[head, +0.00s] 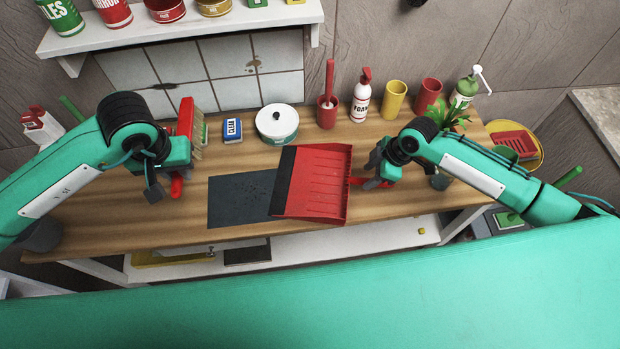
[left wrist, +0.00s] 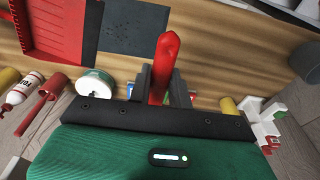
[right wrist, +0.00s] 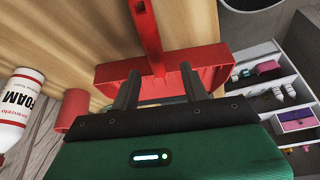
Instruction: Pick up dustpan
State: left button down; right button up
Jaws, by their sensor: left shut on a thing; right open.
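The red dustpan (head: 322,190) lies on the wooden counter, partly over a dark mat. Its handle points right toward my right gripper (head: 373,178). In the right wrist view, the dustpan's handle (right wrist: 147,35) lies between the open fingers (right wrist: 160,90) as seen by the camera, with the pan's red back wall beyond; I cannot tell whether they touch. My left gripper (head: 168,178) is shut on the red handle of a brush (head: 187,128), held upright left of the dustpan. The brush handle (left wrist: 165,62) shows between the fingers in the left wrist view; its bristles are hidden there.
The dark mat (head: 232,203) lies left of the dustpan. Behind stand a white-lidded tin (head: 278,125), a red holder (head: 327,112), a foam bottle (head: 361,97), yellow (head: 393,100) and red cups (head: 428,96), and a plant (head: 445,115) close to my right arm. The counter's front is clear.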

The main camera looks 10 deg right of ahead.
aim_at(363, 179)
pick_arm(q)
jog(key=shift+r, duration=0.3)
pick_arm(e)
jog(key=shift+a+f, duration=0.3)
jog(key=shift+f, duration=0.3)
pick_arm(q)
jog(key=shift+r+p, duration=0.5)
jog(key=shift+p, duration=0.05)
pick_arm(e)
jog(key=shift+w+a+f, duration=0.15)
jog(key=shift+w+f, duration=0.05)
jog(key=shift+f, duration=0.35)
pick_arm(q)
jog(key=shift+r+p, duration=0.65)
jog(key=shift+p, duration=0.05)
pick_arm(e)
jog(key=x, duration=0.3)
jog(key=shift+w+f, duration=0.1)
jog(key=shift+w, duration=0.05)
jog(key=shift+f, duration=0.5)
grip_shut()
pick_arm(q)
jog(key=shift+f, duration=0.1)
pick_arm(e)
jog(key=shift+r, duration=0.1)
